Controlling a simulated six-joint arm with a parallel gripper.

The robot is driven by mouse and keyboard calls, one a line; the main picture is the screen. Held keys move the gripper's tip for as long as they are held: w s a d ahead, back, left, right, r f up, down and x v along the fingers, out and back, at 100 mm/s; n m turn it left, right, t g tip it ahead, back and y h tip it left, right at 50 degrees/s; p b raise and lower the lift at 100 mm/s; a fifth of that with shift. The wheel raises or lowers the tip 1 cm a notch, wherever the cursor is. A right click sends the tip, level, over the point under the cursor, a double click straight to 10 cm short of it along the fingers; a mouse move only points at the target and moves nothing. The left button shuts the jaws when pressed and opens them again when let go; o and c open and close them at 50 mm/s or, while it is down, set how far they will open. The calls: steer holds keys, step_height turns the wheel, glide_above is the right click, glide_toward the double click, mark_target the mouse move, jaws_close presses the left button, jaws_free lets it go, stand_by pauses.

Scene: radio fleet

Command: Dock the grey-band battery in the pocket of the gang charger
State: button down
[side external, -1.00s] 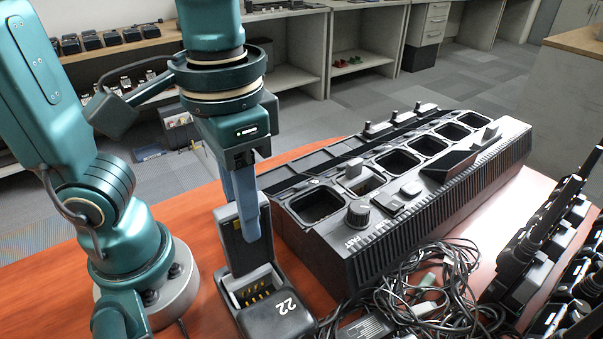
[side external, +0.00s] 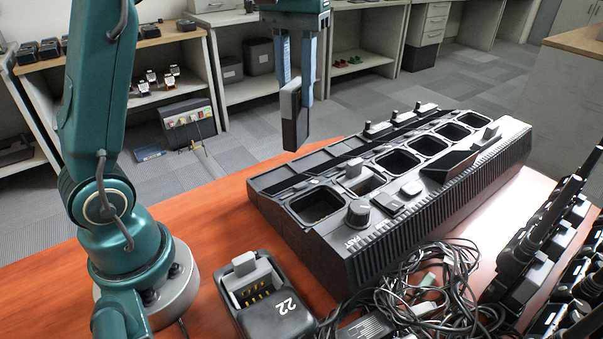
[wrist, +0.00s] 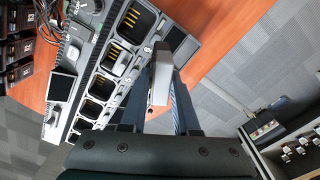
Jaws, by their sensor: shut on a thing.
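My gripper (side external: 295,90) is shut on a dark battery (side external: 292,122) with lighter grey along one side. It holds the battery upright in the air, above and behind the near-left end of the gang charger (side external: 350,262). In the wrist view the battery (wrist: 161,78) shows a pale grey face between my fingers, beside the charger's end. The charger has a row of pockets. The nearest pocket (side external: 318,206) is empty and shows gold contacts in the wrist view. A grey piece stands at the second pocket. I cannot clearly make out a band.
Tangled black cables (side external: 425,290) lie in front of the charger. Several radios (side external: 545,235) stand in a rack at right. Shelves line the back.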

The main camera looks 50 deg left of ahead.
steer(key=shift+s+r, duration=0.25)
steer(key=shift+s, duration=0.05)
step_height(320, 180, down, 5)
steer(key=s+m, duration=0.3)
steer(key=m, duration=0.2)
steer(key=s+d+m, duration=0.1)
steer(key=s+d, duration=1)
steer(key=d, duration=0.1)
steer(key=shift+s+m, duration=0.3)
steer(key=shift+s, duration=0.05)
steer(key=shift+d+f, duration=0.1)
steer(key=shift+f, duration=0.05)
steer(key=shift+f, duration=4.75)
steer(key=shift+f, duration=0.15)
